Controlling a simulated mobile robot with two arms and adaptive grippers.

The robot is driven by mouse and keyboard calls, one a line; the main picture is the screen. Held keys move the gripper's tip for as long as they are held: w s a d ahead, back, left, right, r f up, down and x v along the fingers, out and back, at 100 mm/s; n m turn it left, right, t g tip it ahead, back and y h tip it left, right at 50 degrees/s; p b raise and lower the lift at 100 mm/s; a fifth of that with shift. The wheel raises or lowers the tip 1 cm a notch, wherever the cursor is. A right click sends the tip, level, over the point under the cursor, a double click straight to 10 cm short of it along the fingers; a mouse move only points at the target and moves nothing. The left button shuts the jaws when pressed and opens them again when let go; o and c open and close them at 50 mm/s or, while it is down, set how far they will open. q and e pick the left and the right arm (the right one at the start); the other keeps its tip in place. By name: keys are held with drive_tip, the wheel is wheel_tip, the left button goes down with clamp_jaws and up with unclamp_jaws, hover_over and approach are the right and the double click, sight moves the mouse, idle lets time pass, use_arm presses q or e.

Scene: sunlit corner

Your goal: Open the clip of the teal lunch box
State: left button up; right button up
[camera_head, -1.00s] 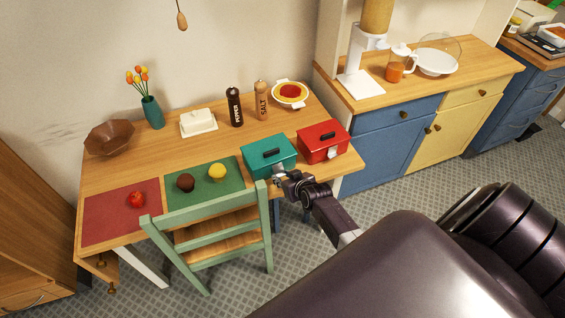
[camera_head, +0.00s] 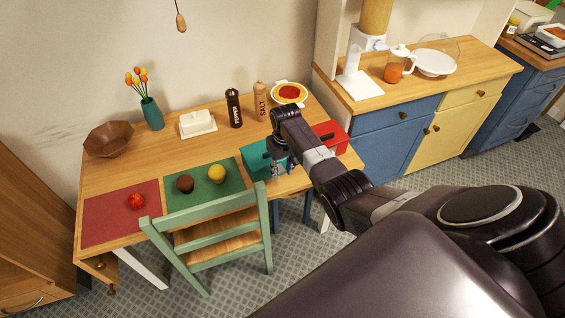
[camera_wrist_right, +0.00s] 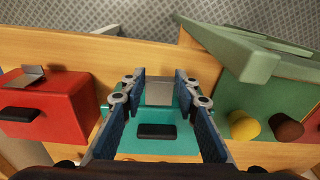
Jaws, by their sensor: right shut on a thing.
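The teal lunch box (camera_head: 253,160) stands near the table's front edge, left of the red box and partly hidden behind my right arm. In the right wrist view its teal lid (camera_wrist_right: 165,117) and dark handle (camera_wrist_right: 156,131) show between my fingers. Its clip (camera_wrist_right: 159,92) is a grey plate on the side toward the table's front edge. My right gripper (camera_head: 274,172) points down at the front of the box. In the wrist view the right gripper (camera_wrist_right: 159,88) has its two fingertips on either side of the clip, shut on it. My left gripper is out of view.
The red box (camera_wrist_right: 50,106) is close beside my right gripper. The green chair (camera_head: 205,215) stands at the table's front edge. A green mat (camera_head: 204,173) holds a yellow ball and a brown ball. Salt and pepper mills (camera_head: 234,108) stand behind the boxes.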

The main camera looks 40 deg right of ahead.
sight(280, 171)
drive_tip(key=shift+w+r+g+b, duration=0.15)
drive_tip(key=shift+r+g+b, duration=0.15)
drive_tip(key=shift+g+b, duration=1.05)
drive_tip(key=shift+t+b, duration=0.25)
drive_tip(key=shift+b, duration=0.05)
drive_tip(key=o, duration=1.1)
drive_tip(key=shift+o, duration=0.2)
drive_tip(key=shift+w+r, duration=0.15)
drive_tip(key=shift+r, duration=0.45)
wheel_tip(280, 171, up, 11)
drive_tip(key=w, duration=0.1)
drive_tip(key=shift+d+f, duration=0.1)
drive_tip(key=shift+f, duration=0.05)
